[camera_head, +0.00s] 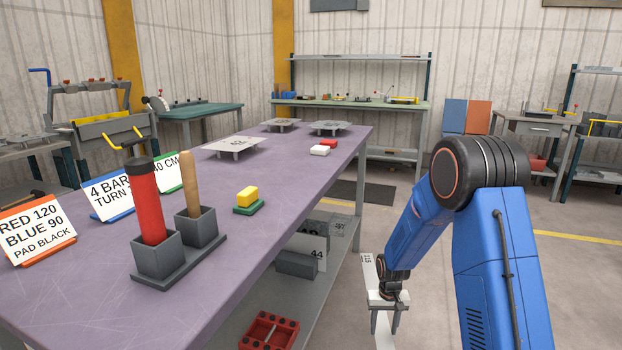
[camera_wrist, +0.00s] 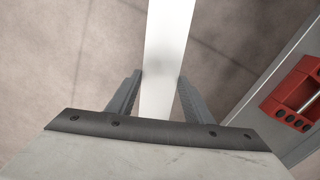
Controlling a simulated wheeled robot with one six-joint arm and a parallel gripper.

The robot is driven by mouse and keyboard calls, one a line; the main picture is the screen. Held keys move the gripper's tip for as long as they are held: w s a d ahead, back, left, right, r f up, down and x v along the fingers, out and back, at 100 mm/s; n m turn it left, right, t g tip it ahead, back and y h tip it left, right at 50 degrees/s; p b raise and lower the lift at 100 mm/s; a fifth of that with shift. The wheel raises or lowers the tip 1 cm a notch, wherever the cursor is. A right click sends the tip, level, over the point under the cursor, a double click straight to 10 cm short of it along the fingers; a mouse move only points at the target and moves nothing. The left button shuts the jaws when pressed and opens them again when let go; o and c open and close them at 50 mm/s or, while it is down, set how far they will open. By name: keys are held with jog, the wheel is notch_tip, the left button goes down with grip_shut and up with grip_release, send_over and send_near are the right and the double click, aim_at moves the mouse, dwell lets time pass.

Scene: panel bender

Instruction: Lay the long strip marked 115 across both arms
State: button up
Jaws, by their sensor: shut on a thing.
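The long white strip (camera_head: 383,338) hangs beside the right edge of the workbench, over the floor. Its upper end (camera_head: 367,262) bears a small dark marking that looks like 115. My gripper (camera_head: 386,318) is shut on the strip. In the wrist view, the strip (camera_wrist: 168,45) runs between the two fingers (camera_wrist: 152,95) and out past the top edge of the picture. Its lower end is out of view in the head view. I cannot tell which parts are the two arms.
The purple workbench (camera_head: 310,185) fills the left, with signs, a red cylinder (camera_head: 146,200) and grey plates on small feet (camera_head: 235,146). A red block with a rod (camera_head: 268,331) lies on its lower shelf and shows in the wrist view (camera_wrist: 298,98).

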jog(key=w+d+f, duration=0.2)
jog(key=d+f, duration=0.2)
jog(key=f, duration=0.6)
jog(key=shift+w+n, duration=0.3)
jog(key=shift+w, duration=0.05)
jog(key=shift+d+f, duration=0.1)
jog(key=shift+d, duration=0.15)
